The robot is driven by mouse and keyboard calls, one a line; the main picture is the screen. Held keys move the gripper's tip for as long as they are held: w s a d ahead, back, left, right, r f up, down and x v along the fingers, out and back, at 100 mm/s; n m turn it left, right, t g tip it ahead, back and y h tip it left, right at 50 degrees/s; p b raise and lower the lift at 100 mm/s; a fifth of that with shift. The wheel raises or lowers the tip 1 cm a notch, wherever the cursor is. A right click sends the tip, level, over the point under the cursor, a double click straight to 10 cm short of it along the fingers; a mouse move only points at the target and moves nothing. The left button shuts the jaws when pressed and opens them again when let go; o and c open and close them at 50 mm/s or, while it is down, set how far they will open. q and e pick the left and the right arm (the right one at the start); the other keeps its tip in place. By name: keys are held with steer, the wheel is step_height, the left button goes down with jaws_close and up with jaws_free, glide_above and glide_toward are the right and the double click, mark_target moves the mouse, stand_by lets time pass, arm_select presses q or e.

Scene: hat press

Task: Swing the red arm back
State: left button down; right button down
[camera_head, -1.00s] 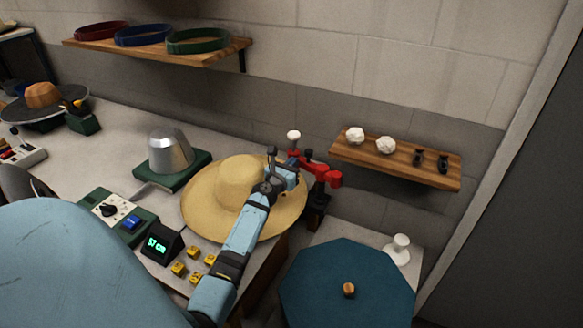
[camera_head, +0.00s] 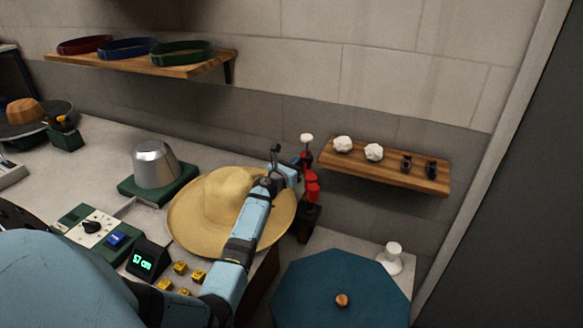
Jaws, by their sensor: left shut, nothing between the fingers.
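The red arm (camera_head: 312,188) stands on a dark post (camera_head: 307,222) at the bench's right end, behind and right of the straw hat (camera_head: 212,218). A white knob (camera_head: 306,138) tops its upright far end. My left gripper (camera_head: 297,168) is beside the red arm, over the hat's right brim. It is shut with nothing between its fingers; the fingertips are partly hidden, and I cannot tell whether they touch the red arm. My forearm covers part of the brim. My right gripper is out of view.
A grey metal hat block (camera_head: 155,164) stands behind left of the hat. A control box (camera_head: 92,227), a display (camera_head: 147,260) and yellow blocks (camera_head: 180,268) lie in front. A wooden shelf (camera_head: 390,169) hangs right. A teal octagonal top (camera_head: 345,285) stands front right.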

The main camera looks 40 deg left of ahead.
arm_select(q)
steer(key=shift+w+d, duration=0.15)
steer(key=shift+w, duration=0.15)
stand_by(0.5)
steer(key=s+d, duration=0.1)
steer(key=s, duration=1.3)
steer(key=s+d+f+m+g+h+p, duration=0.2)
steer(key=s+d+f+m, duration=0.35)
steer(key=d+m, duration=0.55)
steer(key=s+d+f+m+g+h+p, duration=0.1)
steer(key=s+d+f+m+g+p, duration=0.2)
steer(key=s+d+m, duration=0.65)
steer(key=s+d+f+m+g+h, duration=0.2)
steer(key=s+d+m, duration=0.9)
steer(key=m, duration=0.9)
steer(key=d, duration=0.3)
steer(key=shift+s+f, duration=0.25)
steer(key=shift+s, duration=0.05)
